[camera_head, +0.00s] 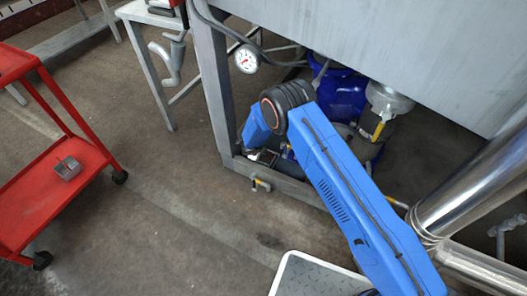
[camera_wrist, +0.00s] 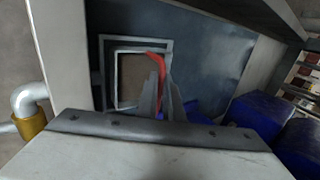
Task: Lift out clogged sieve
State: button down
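In the wrist view a square sieve (camera_wrist: 131,80) with a pale metal rim and a brown, clogged-looking face sits in a dark square opening. A red handle (camera_wrist: 157,62) rises from its right side and bends downward. The two grey fingers of my gripper (camera_wrist: 162,95) stand on either side of the handle's lower part. Whether they press on it cannot be told. In the head view my blue arm reaches under the steel machine; my fingers and the sieve are mostly hidden there.
The grey machine frame (camera_head: 290,188) and big steel tank (camera_head: 390,45) crowd my arm. Blue vessels (camera_wrist: 255,140) stand at right in the wrist view. A red cart (camera_head: 45,195) holds a small metal box (camera_head: 67,168) at left. The floor between is clear.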

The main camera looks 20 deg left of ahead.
jog(key=c, duration=2.5)
grip_release()
grip_shut()
jog(key=shift+r, duration=0.1)
jog(key=shift+r, duration=4.9)
